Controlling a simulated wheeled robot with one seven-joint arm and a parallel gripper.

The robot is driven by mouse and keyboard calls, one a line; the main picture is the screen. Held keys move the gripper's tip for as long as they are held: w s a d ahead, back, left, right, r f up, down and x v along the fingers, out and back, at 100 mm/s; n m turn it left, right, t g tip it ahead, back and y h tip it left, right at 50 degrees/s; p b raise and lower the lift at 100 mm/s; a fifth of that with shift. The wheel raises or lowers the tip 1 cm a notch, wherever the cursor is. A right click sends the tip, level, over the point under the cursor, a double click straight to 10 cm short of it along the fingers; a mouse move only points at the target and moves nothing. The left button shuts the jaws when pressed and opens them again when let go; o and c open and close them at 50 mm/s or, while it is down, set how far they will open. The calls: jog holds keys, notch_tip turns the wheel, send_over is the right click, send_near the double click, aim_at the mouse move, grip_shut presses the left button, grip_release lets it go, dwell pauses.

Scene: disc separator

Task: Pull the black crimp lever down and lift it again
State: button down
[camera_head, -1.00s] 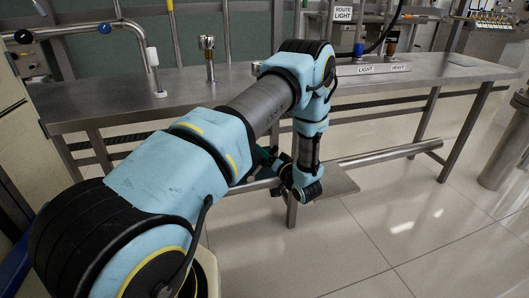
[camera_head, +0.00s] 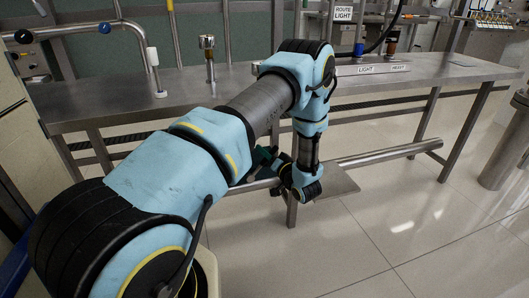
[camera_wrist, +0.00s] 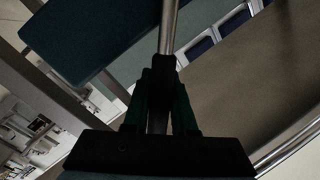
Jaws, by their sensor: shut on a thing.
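My gripper (camera_wrist: 158,105) shows in the wrist view with its dark green fingers close together. Between them is a narrow dark piece, which I take for the black crimp lever (camera_wrist: 157,118). A bright metal rod (camera_wrist: 168,30) runs up from the fingertips to the top of the picture. In the head view my gripper (camera_head: 264,160) is mostly hidden behind my arm, under the table's front edge. The lever cannot be made out there.
A steel table (camera_head: 440,72) runs across the back, with a rail (camera_head: 385,155) low beneath it. A metal post (camera_head: 208,58) and a white-tipped rod (camera_head: 156,75) stand on it. Light and heavy labels (camera_head: 366,69) lie at right.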

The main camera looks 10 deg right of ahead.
dwell(0.9)
jog(key=shift+d+f+m+b, duration=0.45)
jog(key=shift+f+m+b, duration=0.05)
jog(key=shift+m, duration=0.1)
jog(key=shift+w+d+f+m+t+b, duration=0.1)
jog(key=shift+d+f+m+t+b, duration=0.4)
jog(key=shift+m, duration=0.5)
jog(key=c, duration=0.7)
grip_release()
jog(key=shift+r, duration=0.1)
